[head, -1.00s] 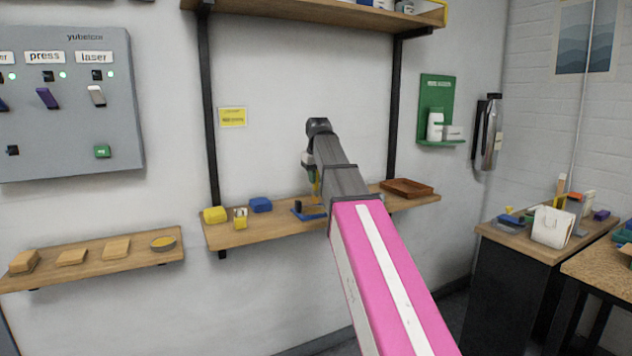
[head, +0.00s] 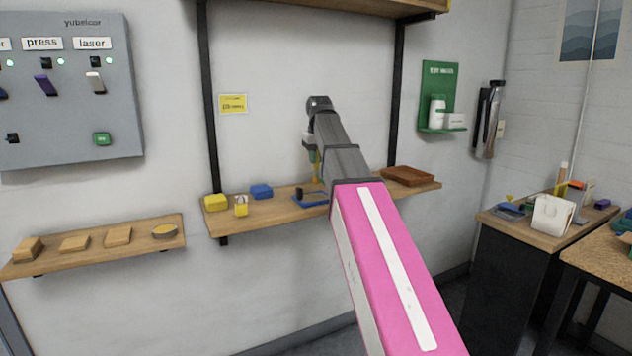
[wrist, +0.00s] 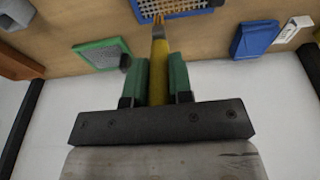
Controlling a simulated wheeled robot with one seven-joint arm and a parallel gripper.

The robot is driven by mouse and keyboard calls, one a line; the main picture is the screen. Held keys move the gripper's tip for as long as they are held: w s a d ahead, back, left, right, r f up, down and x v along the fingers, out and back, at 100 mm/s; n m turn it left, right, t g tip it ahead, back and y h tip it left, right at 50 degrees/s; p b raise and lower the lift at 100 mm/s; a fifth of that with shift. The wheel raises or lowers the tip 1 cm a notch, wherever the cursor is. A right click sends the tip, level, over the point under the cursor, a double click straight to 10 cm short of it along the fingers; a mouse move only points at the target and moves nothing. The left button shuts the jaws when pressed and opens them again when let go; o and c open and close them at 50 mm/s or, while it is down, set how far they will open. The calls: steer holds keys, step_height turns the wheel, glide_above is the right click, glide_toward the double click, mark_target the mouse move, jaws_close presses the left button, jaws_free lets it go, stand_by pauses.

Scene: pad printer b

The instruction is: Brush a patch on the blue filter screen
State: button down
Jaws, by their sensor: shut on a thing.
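My gripper (wrist: 159,78) has two green fingers and is shut on a yellow-handled brush (wrist: 160,55) with an orange tip. The brush also shows below my wrist in the head view (head: 317,164). The blue filter screen (wrist: 203,6) is at the top of the wrist view, partly cut off, with a pale mesh. The brush tip overlaps its near edge there; I cannot tell whether they touch. In the head view the blue screen (head: 309,202) lies on the wooden shelf below the brush, partly hidden by my arm.
A green-framed screen (wrist: 97,56) lies left of the brush in the wrist view, a blue block (wrist: 252,41) to the right. The shelf (head: 270,213) also holds a yellow block (head: 215,202), a small yellow item (head: 241,206) and a brown tray (head: 408,177).

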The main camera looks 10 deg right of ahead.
stand_by(0.5)
steer(key=s+d+r, duration=0.2)
steer(key=s+r, duration=0.1)
steer(key=shift+s+d, duration=0.2)
steer(key=shift+d, duration=0.1)
steer(key=shift+f, duration=0.1)
steer(key=shift+s+x, duration=0.2)
steer(key=shift+x, duration=0.65)
steer(key=shift+s+x, duration=0.15)
steer(key=shift+x, duration=0.75)
steer(key=shift+s+x, duration=0.2)
steer(key=shift+x, duration=0.65)
steer(key=shift+x, duration=0.8)
